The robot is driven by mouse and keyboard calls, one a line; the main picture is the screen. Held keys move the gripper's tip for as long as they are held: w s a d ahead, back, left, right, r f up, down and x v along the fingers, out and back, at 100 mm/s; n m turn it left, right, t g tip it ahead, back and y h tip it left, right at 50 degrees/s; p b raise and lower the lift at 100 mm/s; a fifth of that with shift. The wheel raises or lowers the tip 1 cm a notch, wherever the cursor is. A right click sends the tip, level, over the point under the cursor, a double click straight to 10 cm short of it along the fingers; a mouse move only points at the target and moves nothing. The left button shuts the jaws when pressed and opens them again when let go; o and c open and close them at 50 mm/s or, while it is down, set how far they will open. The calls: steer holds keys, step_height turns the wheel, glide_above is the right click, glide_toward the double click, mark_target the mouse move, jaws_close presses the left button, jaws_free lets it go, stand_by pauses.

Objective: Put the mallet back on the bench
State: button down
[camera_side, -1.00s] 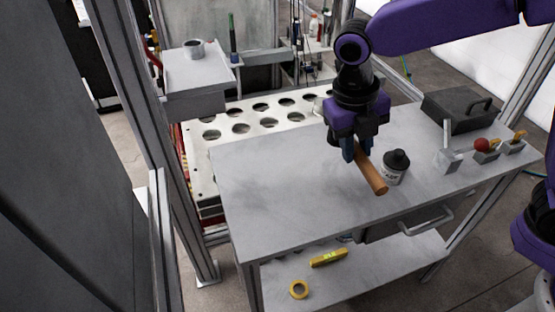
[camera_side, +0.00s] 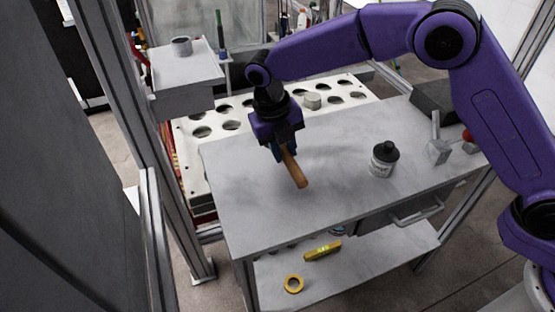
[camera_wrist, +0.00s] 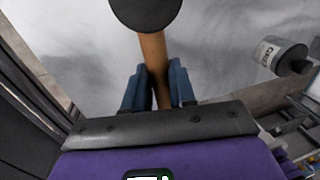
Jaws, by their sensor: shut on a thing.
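My gripper (camera_side: 285,152) is shut on the mallet's wooden handle (camera_side: 296,170), above the left-middle part of the grey bench (camera_side: 235,200). In the side view the handle slants down to the right, and its free end shows no clear contact with the bench top. The mallet's head is hidden there behind the gripper. In the wrist view the handle (camera_wrist: 152,58) runs between the blue fingers (camera_wrist: 155,88) to a dark round mallet head (camera_wrist: 146,10) at the top edge.
A jar with a black lid (camera_side: 383,162) stands on the bench, right of the mallet. A grey block with an upright handle (camera_side: 438,148) stands farther right. A white rack with round holes (camera_side: 215,118) lies behind the bench. The bench's front left is clear.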

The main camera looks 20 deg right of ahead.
steer(key=shift+w+a+f, duration=0.45)
steer(key=shift+w+f, duration=0.15)
steer(key=shift+f, duration=1.7)
steer(key=shift+f, duration=0.1)
steer(key=c, duration=0.9)
jaws_free()
steer(key=shift+f, duration=0.1)
steer(key=r, duration=0.4)
steer(key=a+r, duration=0.1)
steer(key=r, duration=0.3)
steer(key=a+r, duration=0.1)
steer(key=r, duration=0.3)
steer(key=shift+s+a, duration=0.1)
steer(key=shift+a, duration=0.1)
steer(key=shift+d+r, duration=0.1)
